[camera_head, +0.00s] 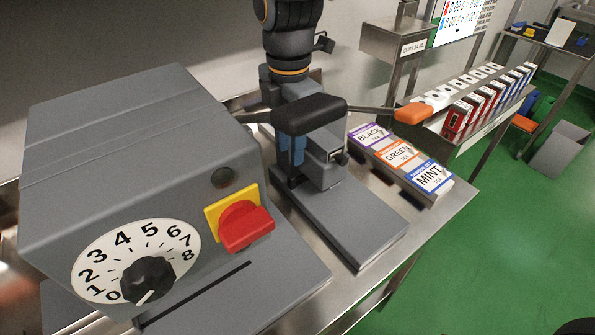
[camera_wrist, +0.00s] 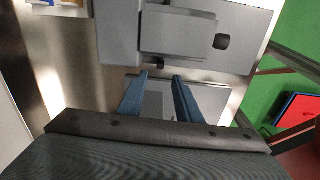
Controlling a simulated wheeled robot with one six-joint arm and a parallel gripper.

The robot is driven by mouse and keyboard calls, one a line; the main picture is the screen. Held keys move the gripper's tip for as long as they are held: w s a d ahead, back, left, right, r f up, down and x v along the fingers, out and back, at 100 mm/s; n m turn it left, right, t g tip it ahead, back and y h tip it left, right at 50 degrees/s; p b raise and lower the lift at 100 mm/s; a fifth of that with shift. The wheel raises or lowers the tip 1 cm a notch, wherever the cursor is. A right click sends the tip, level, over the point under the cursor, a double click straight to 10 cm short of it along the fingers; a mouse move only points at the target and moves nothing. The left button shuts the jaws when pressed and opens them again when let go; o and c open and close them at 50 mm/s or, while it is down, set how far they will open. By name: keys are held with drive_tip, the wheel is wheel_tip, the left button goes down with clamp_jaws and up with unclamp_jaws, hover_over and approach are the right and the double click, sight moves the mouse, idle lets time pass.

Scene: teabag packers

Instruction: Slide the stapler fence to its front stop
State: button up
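The fence itself is not clearly identifiable. My gripper (camera_wrist: 160,77) has its two blue fingers apart, with nothing visibly held.
A large grey machine with a numbered dial (camera_head: 135,262) and red knob (camera_head: 245,228) stands left of the stapler. A lever with an orange handle (camera_head: 413,113) extends right. A rack (camera_head: 490,95) stands beyond.

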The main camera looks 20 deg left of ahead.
sight(291, 177)
drive_tip(key=shift+f, duration=0.4)
drive_tip(key=shift+f+p, duration=0.8)
drive_tip(key=shift+f, duration=2.7)
clamp_jaws()
